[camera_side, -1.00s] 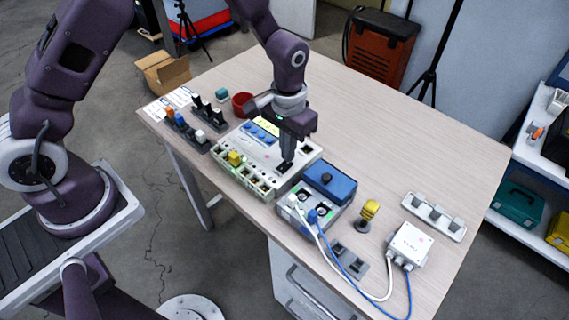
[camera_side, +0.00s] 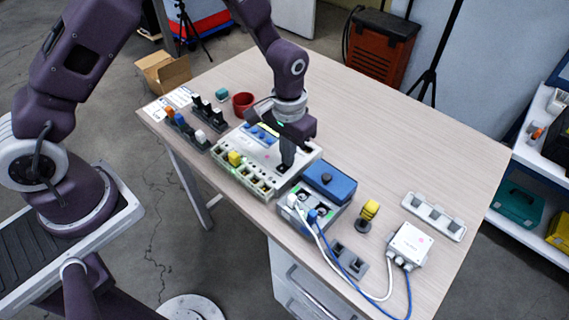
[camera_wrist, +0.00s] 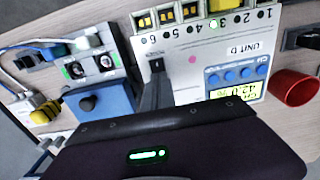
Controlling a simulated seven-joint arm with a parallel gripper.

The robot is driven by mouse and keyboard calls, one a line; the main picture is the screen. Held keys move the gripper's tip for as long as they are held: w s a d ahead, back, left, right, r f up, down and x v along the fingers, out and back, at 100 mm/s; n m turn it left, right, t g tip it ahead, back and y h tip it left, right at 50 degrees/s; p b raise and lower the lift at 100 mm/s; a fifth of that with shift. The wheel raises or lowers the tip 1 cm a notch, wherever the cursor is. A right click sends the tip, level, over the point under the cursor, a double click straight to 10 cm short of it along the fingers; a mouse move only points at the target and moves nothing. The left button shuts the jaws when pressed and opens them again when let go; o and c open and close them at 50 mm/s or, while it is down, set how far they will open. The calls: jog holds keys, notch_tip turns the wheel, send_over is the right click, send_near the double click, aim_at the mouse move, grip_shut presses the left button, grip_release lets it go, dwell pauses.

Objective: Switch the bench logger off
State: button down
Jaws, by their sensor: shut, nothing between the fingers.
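The bench logger is a white box (camera_side: 222,170) near the middle of the table, with numbered sockets along one edge, blue buttons and a lit yellow display. In the wrist view its face (camera_wrist: 192,88) reads UNIT D, and a green light glows by the sockets. A black rocker switch (camera_wrist: 157,64) sits on its top face. My gripper (camera_side: 285,165) is shut and empty, pointing down at the switch, which it mostly hides in the side view. In the wrist view the fingers (camera_wrist: 153,88) end at the switch's edge; I cannot tell whether they touch it.
A grey unit with a blue box (camera_side: 329,183) and cabled plugs stands right beside the logger. A red cup (camera_side: 243,104) is behind it. Racks of coloured plugs (camera_side: 187,130) lie left. A white junction box (camera_side: 410,245) is at right. The far table is clear.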

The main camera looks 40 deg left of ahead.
jog(key=shift+f, duration=0.1)
jog(key=shift+r, duration=3.5)
jog(key=s+a+r+t, duration=0.25)
jog(key=s+r, duration=0.25)
jog(key=r, duration=0.4)
jog(key=s+a+r+t, duration=0.1)
jog(key=s+a+r, duration=0.3)
jog(key=r, duration=0.5)
jog(key=s+a+r+t, duration=0.1)
jog(key=s+r+t, duration=0.1)
jog(key=s, duration=1.2)
jog(key=shift+s+r, duration=0.15)
jog(key=shift+r, duration=0.2)
jog(key=shift+a, duration=0.1)
